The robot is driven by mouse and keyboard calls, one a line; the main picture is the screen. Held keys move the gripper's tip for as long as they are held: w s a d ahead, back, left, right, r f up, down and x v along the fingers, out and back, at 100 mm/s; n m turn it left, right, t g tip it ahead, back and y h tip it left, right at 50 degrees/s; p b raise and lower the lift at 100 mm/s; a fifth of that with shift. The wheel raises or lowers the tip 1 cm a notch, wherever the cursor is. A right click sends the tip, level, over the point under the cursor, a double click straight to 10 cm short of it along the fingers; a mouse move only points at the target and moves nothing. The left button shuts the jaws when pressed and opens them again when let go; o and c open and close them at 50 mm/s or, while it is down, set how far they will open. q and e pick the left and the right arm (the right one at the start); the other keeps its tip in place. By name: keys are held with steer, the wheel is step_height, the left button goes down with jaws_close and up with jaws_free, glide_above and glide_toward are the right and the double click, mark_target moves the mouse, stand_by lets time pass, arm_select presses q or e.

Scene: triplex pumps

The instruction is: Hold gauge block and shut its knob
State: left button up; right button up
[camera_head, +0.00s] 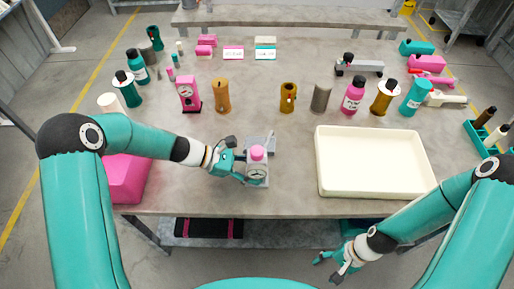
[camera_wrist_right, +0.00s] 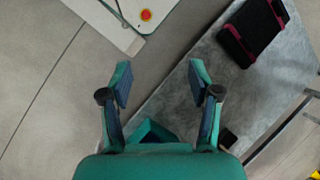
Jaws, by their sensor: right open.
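The gauge block (camera_head: 258,181) stands near the front middle of the table, with a pink knob (camera_head: 257,152) on top and a round white dial (camera_head: 256,173) facing me. My left gripper (camera_head: 243,167) is at the block's left side, its fingers close against it. The contact is too small to make out. My right gripper (camera_head: 332,266) is open and empty, low in front of the table's front edge and away from the block. Its two spread fingers also show in the right wrist view (camera_wrist_right: 160,82), with nothing between them.
A cream tray (camera_head: 327,184) lies right of the block. A pink box (camera_head: 128,178) is at the table's left front. Bottles and cylinders stand in a row behind. A black and pink item (camera_head: 208,229) lies on the lower shelf and shows in the wrist view (camera_wrist_right: 252,32).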

steer(key=d+r+m, duration=0.3)
steer(key=d+m, duration=0.2)
steer(key=d, duration=0.5)
steer(key=d+r+m, duration=0.2)
steer(key=d+m, duration=0.4)
steer(key=d, duration=0.4)
steer(key=w+d+r+m+t+h, duration=0.25)
steer(key=w+d+r, duration=0.35)
steer(key=d+r, duration=0.55)
steer(key=w+r+n, duration=0.1)
steer(key=w+r, duration=0.4)
steer(key=r, duration=0.3)
steer(key=w+a+r+n, duration=0.4)
steer(key=w+a+n, duration=0.5)
steer(key=a, duration=0.1)
steer(key=n+h, duration=0.3)
steer(key=n, duration=2.9)
glide_toward(257, 150)
steer(key=shift+g+y, duration=0.25)
steer(key=shift+g, duration=0.2)
steer(key=f, duration=0.6)
steer(key=w+f, duration=0.1)
steer(key=f, duration=0.2)
steer(key=shift+d+f, duration=0.2)
steer(key=shift+f, duration=0.05)
